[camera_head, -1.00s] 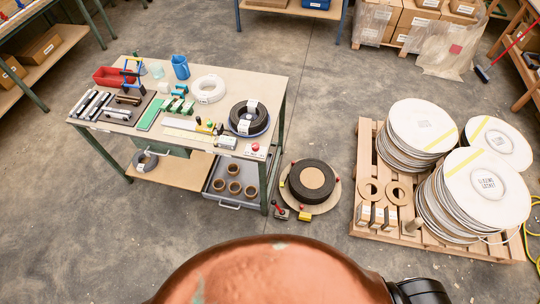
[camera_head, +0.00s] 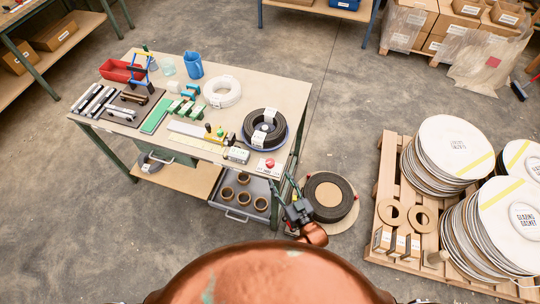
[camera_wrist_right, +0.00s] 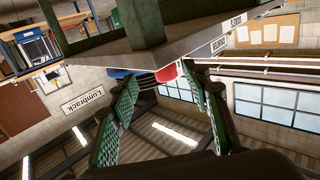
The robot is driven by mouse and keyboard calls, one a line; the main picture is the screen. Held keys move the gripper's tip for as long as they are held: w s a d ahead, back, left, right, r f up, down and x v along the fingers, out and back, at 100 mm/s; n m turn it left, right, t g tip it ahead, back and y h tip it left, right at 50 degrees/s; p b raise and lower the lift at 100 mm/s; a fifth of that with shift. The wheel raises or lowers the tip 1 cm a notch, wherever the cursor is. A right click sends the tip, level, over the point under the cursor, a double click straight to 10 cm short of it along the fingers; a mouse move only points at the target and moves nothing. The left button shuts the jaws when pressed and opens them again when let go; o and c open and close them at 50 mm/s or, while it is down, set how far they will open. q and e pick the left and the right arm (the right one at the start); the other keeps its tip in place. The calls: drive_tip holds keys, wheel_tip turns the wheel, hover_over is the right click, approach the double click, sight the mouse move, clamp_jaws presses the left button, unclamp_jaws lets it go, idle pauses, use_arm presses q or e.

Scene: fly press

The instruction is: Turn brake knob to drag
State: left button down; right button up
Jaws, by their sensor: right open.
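A red knob (camera_head: 269,163) stands on a small white labelled plate at the table's front right corner. I take it for the brake knob; its setting is too small to read. My right gripper (camera_head: 298,212) is below and right of that corner in the head view, apart from the knob. In the right wrist view its green padded fingers (camera_wrist_right: 166,90) are spread and empty. Red parts (camera_wrist_right: 166,73) show past the fingers at the table's edge, partly covered. My left gripper is in neither view.
The table (camera_head: 290,98) carries a black coil (camera_head: 265,128) near the knob, with several tools further left. A green table leg (camera_wrist_right: 143,22) is close to my right gripper. A black roll (camera_head: 329,197) lies on the floor beside it. A loaded pallet (camera_head: 387,165) stands right.

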sight(272, 166)
drive_tip(key=shift+w+a+r+y, duration=0.15)
drive_tip(key=shift+w+a+r, duration=0.2)
drive_tip(key=shift+r, duration=0.3)
drive_tip(key=shift+w+a+r+y, duration=0.15)
drive_tip(key=shift+w+r, duration=0.25)
drive_tip(key=shift+r, duration=0.2)
drive_tip(key=x, duration=0.7)
drive_tip(key=shift+b, duration=0.4)
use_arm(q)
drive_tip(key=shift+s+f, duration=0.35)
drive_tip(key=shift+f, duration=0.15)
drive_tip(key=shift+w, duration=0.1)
use_arm(e)
drive_tip(key=shift+c, duration=0.7)
drive_tip(key=shift+d, duration=0.1)
drive_tip(key=c, duration=1.1)
drive_tip(key=shift+o, duration=0.2)
